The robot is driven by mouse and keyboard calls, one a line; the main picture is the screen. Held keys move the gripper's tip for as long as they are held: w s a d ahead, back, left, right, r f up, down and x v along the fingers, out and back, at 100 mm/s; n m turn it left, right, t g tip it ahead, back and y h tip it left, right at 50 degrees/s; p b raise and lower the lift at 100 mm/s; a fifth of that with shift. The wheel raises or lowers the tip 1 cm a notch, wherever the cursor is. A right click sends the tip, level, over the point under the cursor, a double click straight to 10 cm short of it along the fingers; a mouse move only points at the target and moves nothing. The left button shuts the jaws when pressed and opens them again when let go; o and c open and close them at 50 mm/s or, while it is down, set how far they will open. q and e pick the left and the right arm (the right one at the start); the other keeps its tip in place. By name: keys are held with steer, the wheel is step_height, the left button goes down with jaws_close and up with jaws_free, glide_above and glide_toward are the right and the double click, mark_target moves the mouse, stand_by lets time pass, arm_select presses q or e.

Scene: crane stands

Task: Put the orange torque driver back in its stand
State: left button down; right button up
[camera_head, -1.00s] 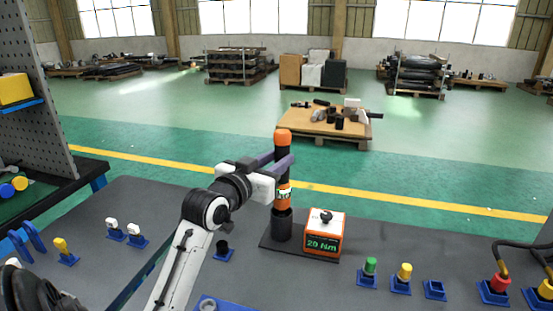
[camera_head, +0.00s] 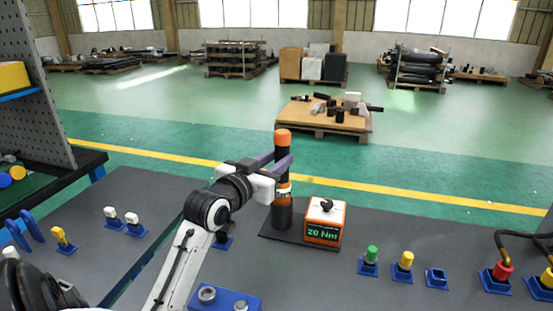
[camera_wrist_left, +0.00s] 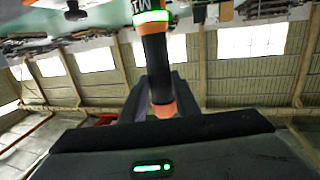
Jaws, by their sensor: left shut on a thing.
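The orange torque driver (camera_head: 283,137) is upright, with an orange cap, black shaft and orange band with a pale label. My left gripper (camera_head: 277,165) is shut on its shaft below the cap. In the left wrist view the driver (camera_wrist_left: 156,60) passes between the fingers, orange end towards the camera. The stand's black cup (camera_head: 281,215) stands on a flat dark base (camera_head: 268,232). The driver's lower end is hidden in the cup, its band just above the rim. I cannot tell whether it rests on the bottom. My right gripper is not in view.
An orange box (camera_head: 325,222) reading 20 Nm stands right of the cup on the same base. Blue holders with green (camera_head: 371,254) and yellow (camera_head: 406,260) plugs stand further right. A blue block (camera_head: 225,301) with metal rings is in front.

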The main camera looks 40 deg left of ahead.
arm_select(q)
steer(key=shift+f+b, duration=0.35)
steer(key=shift+f, duration=0.2)
steer(key=c, duration=1.3)
jaws_free()
steer(key=p+v, duration=0.1)
steer(key=v, duration=0.4)
steer(key=shift+s+f+p, duration=0.1)
steer(key=shift+f+p, duration=0.05)
steer(key=shift+p, duration=0.2)
steer(key=shift+p+v, duration=1.6)
steer(key=shift+v, duration=3.55)
